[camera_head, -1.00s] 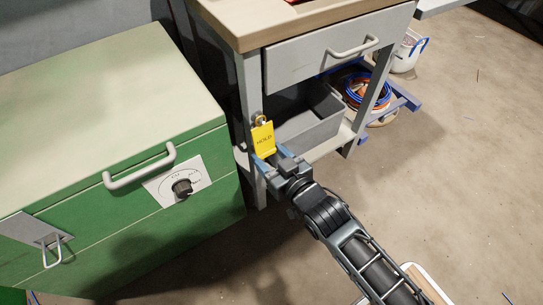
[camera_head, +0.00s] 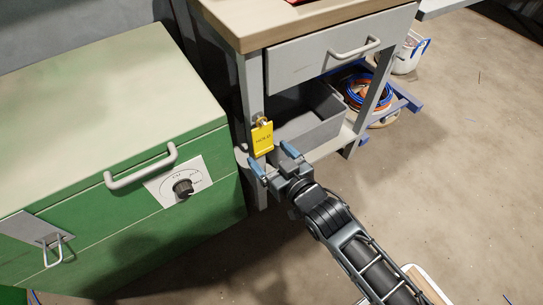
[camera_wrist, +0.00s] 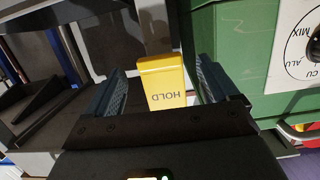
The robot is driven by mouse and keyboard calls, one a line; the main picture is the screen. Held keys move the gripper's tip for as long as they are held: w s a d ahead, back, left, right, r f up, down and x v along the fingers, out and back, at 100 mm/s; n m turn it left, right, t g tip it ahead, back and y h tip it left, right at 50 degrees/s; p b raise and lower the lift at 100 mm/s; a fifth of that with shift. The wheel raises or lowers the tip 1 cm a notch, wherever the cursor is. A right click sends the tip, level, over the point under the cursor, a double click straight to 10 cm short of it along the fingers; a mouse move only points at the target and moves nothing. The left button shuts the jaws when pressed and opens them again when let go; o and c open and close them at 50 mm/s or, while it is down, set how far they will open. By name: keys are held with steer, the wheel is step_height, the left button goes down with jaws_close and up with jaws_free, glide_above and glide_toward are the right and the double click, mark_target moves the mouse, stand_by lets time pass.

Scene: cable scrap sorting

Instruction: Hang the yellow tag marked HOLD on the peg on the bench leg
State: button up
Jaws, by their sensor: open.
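The yellow tag marked HOLD (camera_head: 262,140) hangs from the peg (camera_head: 260,121) on the bench leg (camera_head: 250,88). In the wrist view the tag (camera_wrist: 163,84) shows between and beyond the two fingers, with HOLD upside down. My gripper (camera_head: 272,160) is open and empty, just below and in front of the tag. The fingers stand apart on either side of the tag's line and do not touch it. The tag's top loop is partly hidden by the small scale.
A green cabinet (camera_head: 110,120) with a handle and a dial stands close on the left. A grey bin (camera_head: 312,122) sits on the bench's lower shelf, under a drawer (camera_head: 325,50).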

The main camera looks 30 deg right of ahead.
steer(key=shift+s, duration=0.1)
steer(key=w+r+p+v, duration=0.1)
steer(key=r+p+v, duration=0.1)
steer(key=v, duration=2.3)
steer(key=s+r, duration=1)
steer(key=r, duration=0.1)
step_height(320, 180, up, 27)
steer(key=p, duration=2.7)
steer(key=shift+s+g, duration=0.25)
steer(key=shift+g, duration=0.15)
